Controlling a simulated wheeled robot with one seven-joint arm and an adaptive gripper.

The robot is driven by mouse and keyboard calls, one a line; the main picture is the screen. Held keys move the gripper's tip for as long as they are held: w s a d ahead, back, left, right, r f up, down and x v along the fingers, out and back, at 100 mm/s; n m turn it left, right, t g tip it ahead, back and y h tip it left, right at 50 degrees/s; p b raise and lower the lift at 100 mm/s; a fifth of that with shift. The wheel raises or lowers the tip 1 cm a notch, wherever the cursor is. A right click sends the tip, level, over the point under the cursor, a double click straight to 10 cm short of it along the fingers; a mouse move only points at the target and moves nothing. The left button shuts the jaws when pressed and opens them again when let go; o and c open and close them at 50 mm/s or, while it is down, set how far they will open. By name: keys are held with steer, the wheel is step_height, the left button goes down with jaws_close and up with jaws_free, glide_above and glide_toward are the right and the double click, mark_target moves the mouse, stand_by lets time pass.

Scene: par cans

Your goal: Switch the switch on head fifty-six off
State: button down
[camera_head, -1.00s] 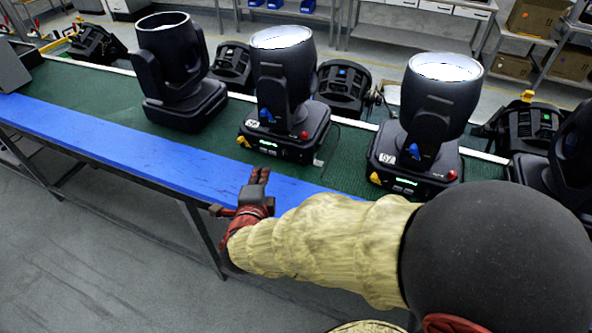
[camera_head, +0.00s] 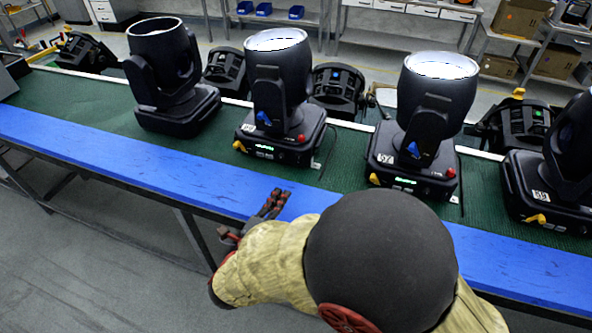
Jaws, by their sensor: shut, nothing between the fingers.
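Three moving-head lights show number tags on their bases: a middle one (camera_head: 278,85), a right one (camera_head: 432,95) and one at the right edge (camera_head: 560,170). The tags (camera_head: 249,128) are too small for me to read surely, so I cannot tell which is head fifty-six. The middle and right heads each have a lit green display, a yellow part (camera_head: 239,146) at the left front corner and a red part (camera_head: 299,138) at the right. My gripper (camera_head: 281,194) is shut and empty over the blue front edge, in front of the middle head and apart from it.
An untagged-looking head (camera_head: 168,65) stands at the left on the green bench top (camera_head: 90,110). Darker fixtures stand in a row behind. The blue edge strip (camera_head: 100,150) is clear at the left. My arm covers part of the front edge.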

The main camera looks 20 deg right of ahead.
mark_target(299, 164)
steer(key=b+x, duration=0.3)
steer(key=x, duration=1)
steer(key=shift+w, duration=0.1)
steer(key=shift+w+d+f+b, duration=0.15)
steer(key=shift+w+d+b, duration=0.05)
steer(key=shift+b, duration=0.35)
steer(key=shift+f, duration=0.1)
